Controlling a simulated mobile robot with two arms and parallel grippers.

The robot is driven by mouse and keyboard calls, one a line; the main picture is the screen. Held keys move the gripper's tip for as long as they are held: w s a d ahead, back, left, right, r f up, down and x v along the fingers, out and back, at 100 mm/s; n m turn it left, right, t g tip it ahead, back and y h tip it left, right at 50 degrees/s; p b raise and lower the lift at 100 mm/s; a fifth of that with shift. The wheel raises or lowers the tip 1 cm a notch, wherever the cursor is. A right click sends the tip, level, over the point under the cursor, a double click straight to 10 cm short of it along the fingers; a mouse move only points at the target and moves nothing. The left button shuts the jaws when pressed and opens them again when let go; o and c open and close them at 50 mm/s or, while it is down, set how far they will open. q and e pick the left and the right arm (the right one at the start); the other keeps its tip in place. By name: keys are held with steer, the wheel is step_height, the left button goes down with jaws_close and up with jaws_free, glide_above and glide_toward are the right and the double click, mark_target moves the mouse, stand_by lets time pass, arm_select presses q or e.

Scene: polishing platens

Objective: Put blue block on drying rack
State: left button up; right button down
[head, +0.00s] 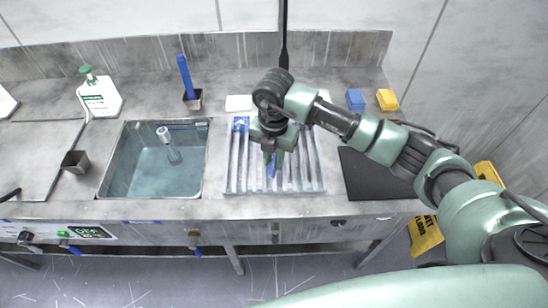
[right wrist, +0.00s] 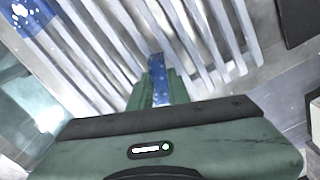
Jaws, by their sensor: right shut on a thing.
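The drying rack (head: 233,172) is a pale slatted frame set on the counter right of the sink. My right gripper (head: 272,161) is over the rack's middle, pointing down, shut on a blue block (head: 271,170). In the right wrist view the blue block (right wrist: 158,78) stands out between the green fingers, in front of the slats (right wrist: 205,45). I cannot tell whether its lower end touches the slats. A second blue piece with white specks (head: 241,123) is at the rack's back left corner; it also shows in the right wrist view (right wrist: 30,14). My left gripper is not in view.
A water-filled sink (head: 150,178) lies left of the rack. A dark mat (head: 368,178) lies to its right. A white block (head: 238,103), another blue block (head: 355,99) and a yellow block (head: 387,99) are along the back.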

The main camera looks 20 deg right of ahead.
mark_target(274, 161)
steer(key=c, duration=1.3)
jaws_free()
steer(key=shift+c, duration=0.2)
steer(key=shift+r, duration=0.25)
step_height(274, 161, up, 12)
steer(key=b, duration=0.2)
steer(key=shift+b, duration=0.4)
steer(key=shift+f, duration=0.15)
